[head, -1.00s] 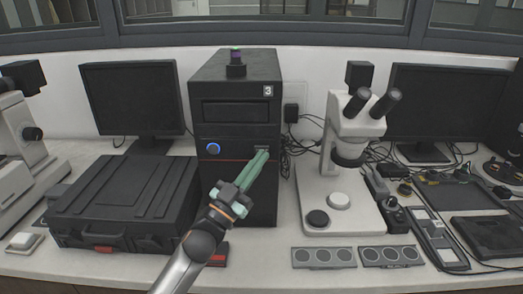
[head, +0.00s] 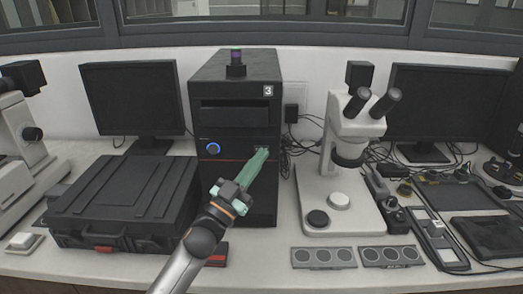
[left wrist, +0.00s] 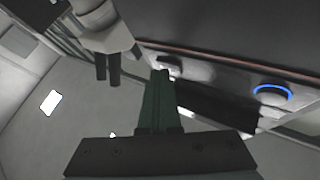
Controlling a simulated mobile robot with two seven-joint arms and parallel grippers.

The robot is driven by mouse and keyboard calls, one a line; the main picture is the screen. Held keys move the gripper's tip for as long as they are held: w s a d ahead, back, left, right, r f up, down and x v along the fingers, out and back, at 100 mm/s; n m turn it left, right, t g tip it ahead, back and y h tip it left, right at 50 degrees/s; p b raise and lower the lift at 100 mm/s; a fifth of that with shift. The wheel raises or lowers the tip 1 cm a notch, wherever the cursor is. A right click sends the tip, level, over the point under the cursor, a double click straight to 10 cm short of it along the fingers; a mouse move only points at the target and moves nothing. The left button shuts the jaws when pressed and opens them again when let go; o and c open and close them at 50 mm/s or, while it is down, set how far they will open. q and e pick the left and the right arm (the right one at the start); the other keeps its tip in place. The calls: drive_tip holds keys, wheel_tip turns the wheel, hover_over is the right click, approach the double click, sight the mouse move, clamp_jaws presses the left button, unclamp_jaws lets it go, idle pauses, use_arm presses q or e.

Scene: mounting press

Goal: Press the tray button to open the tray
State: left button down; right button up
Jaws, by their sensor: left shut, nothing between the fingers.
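The mounting press (head: 235,190) is a tall black box marked 3, in the middle of the head view. A dark wide tray front (head: 235,117) is on its upper face. Below it are a round blue-ringed button (head: 212,148) and, to the right, a small pale button (head: 262,149). My left gripper (head: 263,153) has its green fingers shut and empty, with the tips at the pale button. In the left wrist view the fingertips (left wrist: 160,74) meet or nearly meet the pale button (left wrist: 171,64); exact contact is unclear. The blue-ringed button (left wrist: 272,94) is to the right. My right gripper is out of view.
A black case (head: 125,200) lies left of the press. A white microscope (head: 340,190) stands to the right, with gauge strips (head: 323,257) in front. Monitors (head: 132,98) stand behind.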

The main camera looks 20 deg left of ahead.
use_arm(q)
drive_tip(key=shift+s+d+p, duration=0.2)
drive_tip(key=shift+s+p, duration=0.15)
drive_tip(key=shift+s, duration=0.5)
drive_tip(key=s+p, duration=0.1)
drive_tip(key=s, duration=0.1)
drive_tip(key=s+d, duration=0.1)
drive_tip(key=s, duration=0.1)
drive_tip(key=shift+s+d+p, duration=0.2)
drive_tip(key=shift+s+p, duration=0.1)
drive_tip(key=shift+p, duration=0.05)
idle(0.3)
